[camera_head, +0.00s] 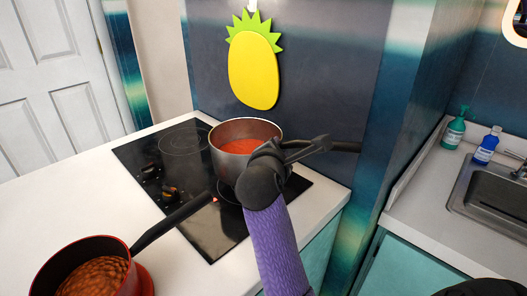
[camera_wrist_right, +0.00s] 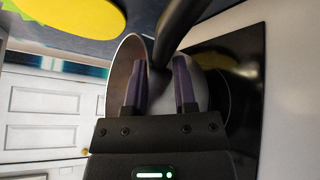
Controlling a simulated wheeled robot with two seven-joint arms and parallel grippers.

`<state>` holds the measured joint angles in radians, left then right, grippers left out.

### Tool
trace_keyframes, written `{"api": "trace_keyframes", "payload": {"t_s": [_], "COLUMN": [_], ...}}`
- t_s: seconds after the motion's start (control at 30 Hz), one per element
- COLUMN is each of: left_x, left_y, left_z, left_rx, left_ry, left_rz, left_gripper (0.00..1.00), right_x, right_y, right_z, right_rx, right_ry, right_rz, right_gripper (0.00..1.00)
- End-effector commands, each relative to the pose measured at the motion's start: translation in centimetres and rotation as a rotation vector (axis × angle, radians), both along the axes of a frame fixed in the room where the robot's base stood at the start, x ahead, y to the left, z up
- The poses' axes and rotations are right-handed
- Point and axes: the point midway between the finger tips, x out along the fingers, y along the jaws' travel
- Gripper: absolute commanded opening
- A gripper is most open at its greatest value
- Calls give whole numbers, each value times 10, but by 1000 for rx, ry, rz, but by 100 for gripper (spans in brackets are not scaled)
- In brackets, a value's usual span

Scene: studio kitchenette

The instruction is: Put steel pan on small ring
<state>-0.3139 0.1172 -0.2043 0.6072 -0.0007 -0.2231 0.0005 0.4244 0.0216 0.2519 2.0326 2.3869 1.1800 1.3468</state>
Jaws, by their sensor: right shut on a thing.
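The steel pan (camera_head: 228,158), with red-orange contents, is at the back right of the black hob (camera_head: 205,243); I cannot tell whether it touches the glass. Its dark handle (camera_head: 346,147) points right. My right gripper (camera_head: 301,149) is shut on the handle, its purple-sleeved arm coming from below. In the right wrist view the two fingers (camera_wrist_right: 160,82) flank the handle (camera_wrist_right: 178,28), with the pan's steel wall (camera_wrist_right: 123,75) behind them. A faint ring (camera_head: 183,141) shows at the hob's back left. Another ring (camera_head: 232,190) is partly hidden under the pan and gripper. My left gripper is out of view.
A red pan (camera_head: 55,262) with brown contents stands on the white counter (camera_head: 80,205) at lower left, its black handle reaching over the hob's front edge. A dark wall with a pineapple board (camera_head: 253,72) rises behind. A sink (camera_head: 493,195) and bottles are at right.

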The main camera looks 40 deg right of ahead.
Motion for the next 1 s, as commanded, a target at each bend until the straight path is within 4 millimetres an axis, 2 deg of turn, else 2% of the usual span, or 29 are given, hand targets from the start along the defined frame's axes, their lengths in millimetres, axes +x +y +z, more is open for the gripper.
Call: {"api": "trace_keyframes", "payload": {"t_s": [0.2, 0.3, 0.7, 0.73, 0.87, 1.0], "left_x": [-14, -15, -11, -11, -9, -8], "left_y": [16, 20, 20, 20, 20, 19], "left_z": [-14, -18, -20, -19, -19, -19], "left_rx": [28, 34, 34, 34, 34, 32], "left_ry": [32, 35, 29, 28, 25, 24], "left_rz": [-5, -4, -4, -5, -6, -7], "left_gripper": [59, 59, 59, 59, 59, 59], "right_x": [0, 0, 0, 0, 0, 0], "right_y": [0, 0, 0, 0, 0, 0], "right_z": [-35, -45, -49, -50, -49, -49], "right_rx": [-3, -3, -2, 0, 0, 0], "right_ry": [-3, -6, -8, -3, -3, -3], "right_rz": [1, 2, 2, 1, 1, 1], "right_gripper": [0, 0, 0, 40, 68, 70]}}
